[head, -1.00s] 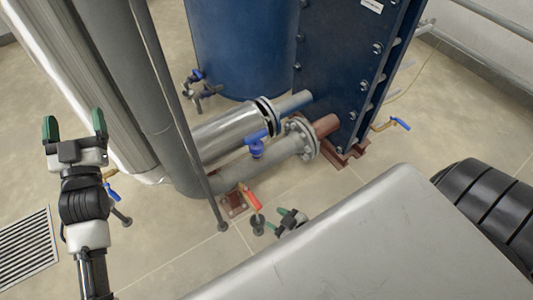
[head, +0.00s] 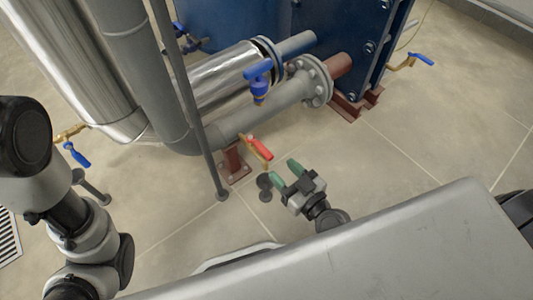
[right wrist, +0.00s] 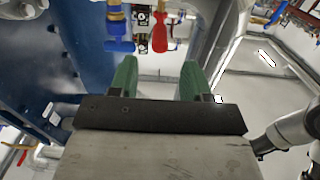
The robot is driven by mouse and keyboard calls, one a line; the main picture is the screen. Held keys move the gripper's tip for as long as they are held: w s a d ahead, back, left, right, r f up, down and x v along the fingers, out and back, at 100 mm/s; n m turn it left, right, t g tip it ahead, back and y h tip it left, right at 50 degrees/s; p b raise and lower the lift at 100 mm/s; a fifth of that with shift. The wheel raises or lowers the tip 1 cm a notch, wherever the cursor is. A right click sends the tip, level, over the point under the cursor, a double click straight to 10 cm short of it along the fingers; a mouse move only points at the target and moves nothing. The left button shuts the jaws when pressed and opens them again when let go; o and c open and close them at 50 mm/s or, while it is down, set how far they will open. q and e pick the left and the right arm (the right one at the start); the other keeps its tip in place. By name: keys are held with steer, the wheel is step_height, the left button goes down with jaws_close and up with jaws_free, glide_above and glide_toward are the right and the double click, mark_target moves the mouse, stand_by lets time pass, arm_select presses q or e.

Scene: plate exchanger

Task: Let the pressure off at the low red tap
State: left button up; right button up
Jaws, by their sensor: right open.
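The low red tap (head: 260,149) has a red lever on a brass body. It sits under the grey flanged pipe, by a small reddish-brown foot. My right gripper (head: 286,176) is open and empty, its green fingertips just below and right of the red lever, apart from it. In the right wrist view the open green fingers (right wrist: 158,80) frame a gap, with a red handle (right wrist: 161,34) beyond it; I cannot tell for sure that it is the same tap. My left arm shows at the left, but its gripper is out of the picture.
A blue-handled valve (head: 259,80) stands on the pipe above the red tap. Other blue levers are at the left (head: 77,154) and right (head: 421,59). A thin grey post (head: 208,150) stands left of the tap. Open floor lies right of my right gripper.

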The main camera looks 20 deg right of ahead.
mark_target(272, 159)
steer(key=b+x, duration=0.1)
steer(key=x, duration=0.7)
steer(key=shift+f, duration=0.1)
steer(key=shift+c, duration=0.2)
jaws_close()
